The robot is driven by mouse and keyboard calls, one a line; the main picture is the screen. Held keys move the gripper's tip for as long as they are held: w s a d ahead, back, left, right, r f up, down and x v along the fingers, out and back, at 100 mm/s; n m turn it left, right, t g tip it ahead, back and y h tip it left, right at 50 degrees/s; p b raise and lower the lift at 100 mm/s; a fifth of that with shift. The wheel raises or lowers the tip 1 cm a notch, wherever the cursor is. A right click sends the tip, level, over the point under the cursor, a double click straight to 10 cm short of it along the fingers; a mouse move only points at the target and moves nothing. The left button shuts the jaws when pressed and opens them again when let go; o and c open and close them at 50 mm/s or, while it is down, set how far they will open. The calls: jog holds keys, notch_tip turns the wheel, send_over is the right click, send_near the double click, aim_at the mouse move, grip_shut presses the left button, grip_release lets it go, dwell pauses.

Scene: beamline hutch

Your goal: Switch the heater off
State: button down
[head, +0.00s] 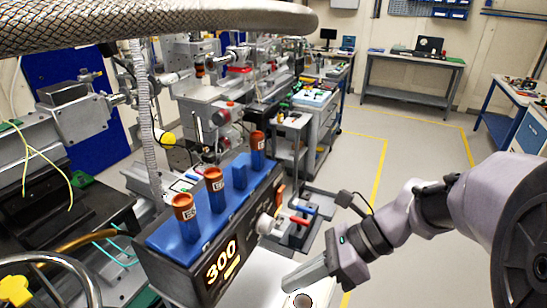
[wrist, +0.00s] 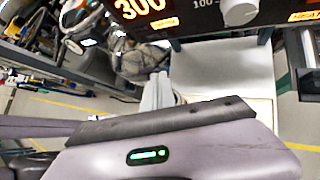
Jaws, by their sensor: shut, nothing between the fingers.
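The heater (head: 190,278) is a dark box with a lit orange "300" display (head: 220,260) and a pale round knob (head: 265,223) on its front. An orange lit switch (head: 280,193) is at the front's far right end. On top is a blue block (head: 200,226) holding several orange-capped vials. My gripper (head: 287,284) is shut and empty, in front of the heater's front face and apart from it. In the wrist view my gripper (wrist: 163,77) points toward the heater; the display (wrist: 140,8), knob (wrist: 240,12) and part of an orange label (wrist: 303,15) show at the top edge.
A pale surface (wrist: 225,75) lies in front of and below the heater. A round pale item (head: 302,300) sits near my gripper at the bottom edge. A braided hose (head: 140,24) crosses the upper left. A cart (head: 312,130) stands behind; open floor lies right.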

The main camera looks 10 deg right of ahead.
jog(key=w+d+m+t+y+p, duration=0.2)
jog(key=w+d+m+t+y, duration=0.3)
jog(key=m, duration=1.5)
jog(key=w+d+t, duration=0.5)
jog(key=w+d, duration=0.3)
jog(key=d, duration=0.2)
jog(key=shift+d+f+m+t+y, duration=0.15)
jog(key=shift+f+m+t+y, duration=0.15)
jog(key=shift+y, duration=0.1)
jog(key=b, duration=0.2)
send_near(283, 191)
jog(key=x, duration=0.5)
jog(key=shift+w+a+f, duration=0.15)
jog(key=shift+w+a, duration=0.45)
jog(key=shift+a, duration=0.15)
